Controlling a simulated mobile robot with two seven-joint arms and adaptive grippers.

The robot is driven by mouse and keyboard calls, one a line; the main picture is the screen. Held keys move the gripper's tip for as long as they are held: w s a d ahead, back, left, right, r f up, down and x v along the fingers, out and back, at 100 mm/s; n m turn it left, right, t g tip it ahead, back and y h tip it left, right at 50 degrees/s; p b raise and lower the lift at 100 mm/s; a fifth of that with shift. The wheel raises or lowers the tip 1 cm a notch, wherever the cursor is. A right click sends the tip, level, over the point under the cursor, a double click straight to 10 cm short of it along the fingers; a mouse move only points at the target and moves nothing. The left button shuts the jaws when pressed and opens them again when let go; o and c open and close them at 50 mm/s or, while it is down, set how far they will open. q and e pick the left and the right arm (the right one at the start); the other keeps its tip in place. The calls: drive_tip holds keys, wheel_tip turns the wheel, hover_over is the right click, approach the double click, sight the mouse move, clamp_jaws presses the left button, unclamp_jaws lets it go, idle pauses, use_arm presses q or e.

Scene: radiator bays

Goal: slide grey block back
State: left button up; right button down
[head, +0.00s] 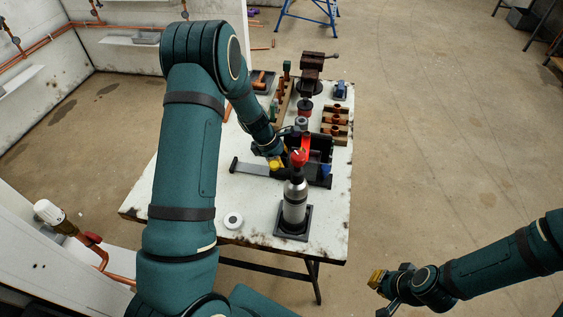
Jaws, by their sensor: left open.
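A light grey bar (252,168) with a dark left end lies across the middle of the white table. My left gripper (276,163) is open, its yellow fingertip low over the bar's right part. I cannot tell whether it touches anything there. No separate grey block stands out clearly; the gripper and arm hide part of that spot. My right gripper (382,290) is off the table at the lower right, over the floor, and its opening is unclear.
A grey bottle with a red top (295,200) stands on a dark tray (308,228) in front. A black bin (321,147), wooden holders (337,130) and a vise (312,68) stand behind. A white disc (233,220) lies front left. The table's left front (190,215) is partly clear.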

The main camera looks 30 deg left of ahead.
use_arm(q)
drive_tip(key=shift+c, duration=0.2)
clamp_jaws()
drive_tip(key=shift+a, duration=0.1)
drive_tip(key=s+a, duration=0.1)
drive_tip(key=a, duration=0.3)
drive_tip(key=s+a, duration=0.1)
drive_tip(key=a, duration=0.4)
drive_tip(key=s+a, duration=0.2)
drive_tip(key=a, duration=0.2)
drive_tip(key=shift+a, duration=0.35)
drive_tip(key=shift+o, duration=0.2)
unclamp_jaws()
drive_tip(key=shift+a, duration=0.1)
drive_tip(key=shift+r, duration=0.1)
